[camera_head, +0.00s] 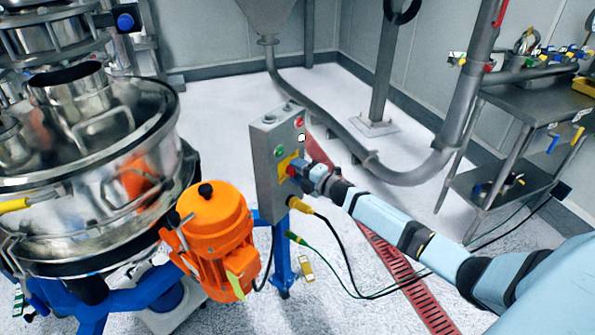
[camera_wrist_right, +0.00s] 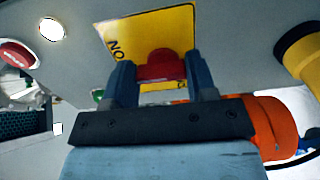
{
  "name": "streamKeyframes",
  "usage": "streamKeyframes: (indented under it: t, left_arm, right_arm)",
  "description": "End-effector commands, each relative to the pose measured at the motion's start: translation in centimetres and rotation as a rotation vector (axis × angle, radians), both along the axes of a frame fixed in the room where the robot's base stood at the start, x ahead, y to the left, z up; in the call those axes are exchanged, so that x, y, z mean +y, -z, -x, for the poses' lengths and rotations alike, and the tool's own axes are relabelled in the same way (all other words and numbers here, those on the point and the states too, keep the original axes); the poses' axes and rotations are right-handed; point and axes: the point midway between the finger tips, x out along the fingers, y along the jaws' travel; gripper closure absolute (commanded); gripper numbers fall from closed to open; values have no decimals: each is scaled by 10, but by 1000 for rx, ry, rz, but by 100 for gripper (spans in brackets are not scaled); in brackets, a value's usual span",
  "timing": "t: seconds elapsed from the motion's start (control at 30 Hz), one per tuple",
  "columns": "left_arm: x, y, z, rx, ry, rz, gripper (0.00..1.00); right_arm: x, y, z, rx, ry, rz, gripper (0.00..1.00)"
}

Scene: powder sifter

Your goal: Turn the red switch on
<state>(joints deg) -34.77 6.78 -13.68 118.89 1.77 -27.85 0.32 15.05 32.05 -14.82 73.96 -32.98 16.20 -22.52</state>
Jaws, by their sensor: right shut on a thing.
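The red switch (camera_wrist_right: 160,65) sits on a yellow plate (camera_wrist_right: 140,32) on the front of a grey control box. In the head view the control box (camera_head: 268,160) stands on a blue post, and the red switch (camera_head: 293,170) shows beside my gripper. My right gripper (camera_wrist_right: 162,80) is at the switch, with one finger on each side of it, shut on it. In the head view my right gripper (camera_head: 312,176) reaches the box from the right and partly hides the yellow plate. My left gripper is not in view.
The box carries a green button (camera_head: 279,152) and a red button (camera_head: 299,121). An orange motor (camera_head: 215,225) and a metal sifter (camera_head: 105,190) stand to the left. Cables hang below the box. A steel table (camera_head: 520,95) stands at right.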

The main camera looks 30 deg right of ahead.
Motion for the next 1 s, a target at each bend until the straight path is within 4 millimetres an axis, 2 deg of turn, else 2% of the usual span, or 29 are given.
streamKeyframes:
  t: [0.2,0.23,0.3,0.33,0.7,0.87,1.0]
  left_arm:
    - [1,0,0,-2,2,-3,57]
    - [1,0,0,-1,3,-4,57]
    - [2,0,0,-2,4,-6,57]
    - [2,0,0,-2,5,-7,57]
    - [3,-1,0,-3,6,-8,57]
    - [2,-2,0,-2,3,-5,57]
    - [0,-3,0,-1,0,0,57]
  right_arm:
    - [0,1,0,1,0,0,72]
    - [0,1,0,1,0,0,44]
    - [0,0,0,1,0,0,28]
    - [0,0,0,1,0,0,23]
    - [-2,1,6,1,0,1,23]
    - [-10,1,30,3,0,2,23]
    - [-20,2,61,4,-1,1,23]
